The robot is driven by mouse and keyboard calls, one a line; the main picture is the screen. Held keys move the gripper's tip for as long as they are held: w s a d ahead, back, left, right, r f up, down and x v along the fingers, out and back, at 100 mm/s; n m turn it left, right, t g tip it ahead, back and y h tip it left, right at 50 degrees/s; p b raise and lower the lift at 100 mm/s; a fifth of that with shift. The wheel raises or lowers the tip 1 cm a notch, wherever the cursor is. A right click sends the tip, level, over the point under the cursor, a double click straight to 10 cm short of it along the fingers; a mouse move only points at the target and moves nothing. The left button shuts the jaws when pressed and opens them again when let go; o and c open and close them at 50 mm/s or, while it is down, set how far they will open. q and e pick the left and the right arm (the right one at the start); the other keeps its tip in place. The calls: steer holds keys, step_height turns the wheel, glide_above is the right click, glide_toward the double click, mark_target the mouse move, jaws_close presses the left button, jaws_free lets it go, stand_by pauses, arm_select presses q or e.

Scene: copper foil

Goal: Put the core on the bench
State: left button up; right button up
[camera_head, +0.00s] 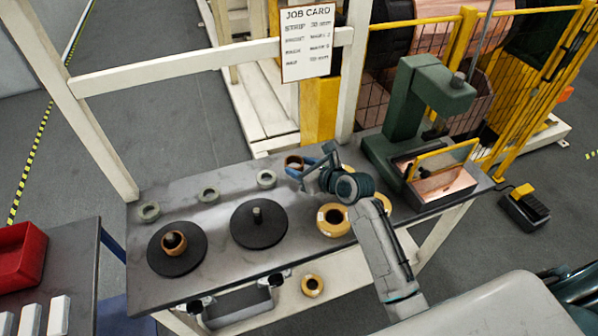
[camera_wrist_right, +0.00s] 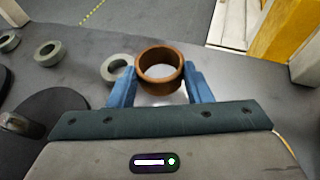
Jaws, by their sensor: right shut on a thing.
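A brown ring-shaped core (camera_head: 293,160) is at the back of the grey bench (camera_head: 345,162), behind the middle of its top. My right gripper (camera_head: 301,169) reaches over the bench and is shut on this core. In the right wrist view the core (camera_wrist_right: 160,66) sits upright between the two blue fingers (camera_wrist_right: 158,88), its open top showing. I cannot tell whether its bottom touches the bench. A second brown core (camera_head: 174,241) stands on the left black disc (camera_head: 177,262), around its spindle. My left gripper is not in view.
Several grey rings (camera_head: 267,178) lie along the back of the bench. A black disc with a bare spindle (camera_head: 258,227) is mid-bench. Yellow rolls (camera_head: 333,219) lie beneath my right arm. A green press (camera_head: 405,115) stands at right. A red bin (camera_head: 20,255) is far left.

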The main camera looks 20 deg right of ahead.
steer(key=shift+w+a, duration=0.25)
steer(key=shift+w, duration=0.1)
steer(key=shift+f, duration=0.2)
step_height(320, 180, down, 3)
steer(key=shift+p, duration=0.3)
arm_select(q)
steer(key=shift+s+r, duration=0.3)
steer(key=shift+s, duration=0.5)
arm_select(e)
steer(key=shift+f, duration=0.1)
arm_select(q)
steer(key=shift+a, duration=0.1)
arm_select(e)
steer(key=shift+f, duration=0.1)
steer(key=o, duration=1)
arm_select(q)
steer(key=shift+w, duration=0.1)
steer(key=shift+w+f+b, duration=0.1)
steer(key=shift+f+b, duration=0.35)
arm_select(e)
steer(key=v, duration=1.2)
steer(key=shift+r, duration=0.2)
